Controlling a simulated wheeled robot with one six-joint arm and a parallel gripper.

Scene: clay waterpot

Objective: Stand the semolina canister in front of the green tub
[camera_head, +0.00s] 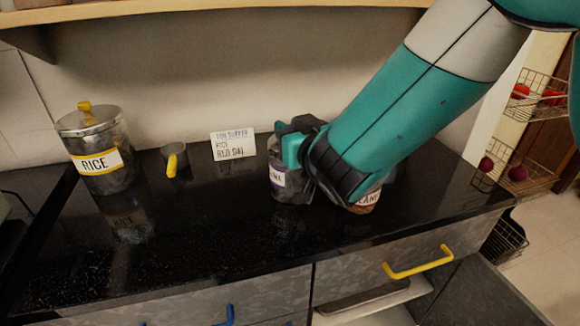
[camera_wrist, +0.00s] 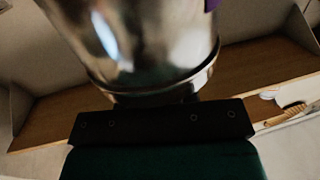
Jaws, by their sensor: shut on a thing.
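A metal canister with a purple label (camera_head: 278,177), ending in letters like "NA", is at the middle of the dark counter. It fits the semolina canister. My gripper (camera_head: 291,160) is shut on it, coming in from the upper right. I cannot tell whether its base touches the counter. In the wrist view its shiny body (camera_wrist: 150,40) fills the upper middle, with a bit of purple at the top. My arm hides much of the area behind and to the right. I cannot make out a green tub.
A jar with a brown-edged label (camera_head: 368,198) is partly hidden under my arm. The rice canister (camera_head: 100,160) and a small metal cup with a yellow handle (camera_head: 174,160) stand left. A white card (camera_head: 232,144) leans at the wall. The front-left counter is clear.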

